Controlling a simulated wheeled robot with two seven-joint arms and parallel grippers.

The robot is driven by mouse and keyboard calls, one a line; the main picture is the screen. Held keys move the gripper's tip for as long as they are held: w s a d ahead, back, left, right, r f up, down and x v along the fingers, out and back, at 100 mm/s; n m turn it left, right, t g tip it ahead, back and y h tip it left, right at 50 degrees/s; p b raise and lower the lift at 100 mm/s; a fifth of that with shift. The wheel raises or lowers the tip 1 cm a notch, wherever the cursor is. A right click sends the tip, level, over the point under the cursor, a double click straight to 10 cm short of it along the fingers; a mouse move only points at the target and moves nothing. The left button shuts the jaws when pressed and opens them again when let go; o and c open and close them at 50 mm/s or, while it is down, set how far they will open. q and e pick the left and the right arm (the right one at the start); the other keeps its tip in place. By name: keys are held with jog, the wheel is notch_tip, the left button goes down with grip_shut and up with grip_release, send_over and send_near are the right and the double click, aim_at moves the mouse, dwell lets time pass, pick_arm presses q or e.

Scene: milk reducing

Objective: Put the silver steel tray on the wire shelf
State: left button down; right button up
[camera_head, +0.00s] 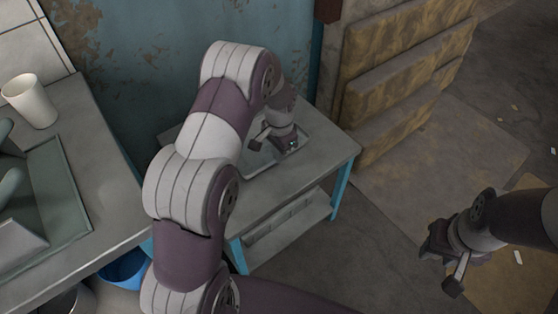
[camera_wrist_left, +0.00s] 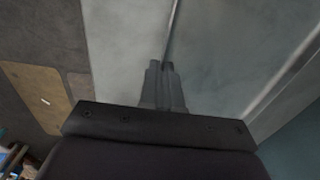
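The silver steel tray (camera_head: 258,161) lies on a small grey table (camera_head: 335,150) in the head view, partly hidden behind my left arm. My left gripper (camera_head: 290,146) is at the tray's right side. In the left wrist view its fingers (camera_wrist_left: 163,66) are close together at the rim of the tray (camera_wrist_left: 225,60), and the thin rim line runs into the gap between them. My right gripper (camera_head: 434,246) hangs over the floor at the right, away from the tray; its finger opening is unclear. A slatted shelf (camera_head: 290,222) shows under the table; I cannot tell whether it is the wire shelf.
A grey counter (camera_head: 100,170) at the left bears a white cup (camera_head: 30,100) and a green-grey tray (camera_head: 65,190). A blue bucket (camera_head: 125,268) stands below it. Floor right of the table is mostly open.

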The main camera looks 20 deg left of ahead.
pick_arm(q)
notch_tip(320, 180, down, 3)
jog(key=shift+r+b, duration=0.2)
jog(key=shift+b, duration=0.1)
jog(key=shift+r, duration=0.1)
pick_arm(e)
jog(key=shift+f, duration=0.55)
pick_arm(q)
jog(key=c, duration=1.4)
grip_release()
jog(key=shift+o, duration=0.2)
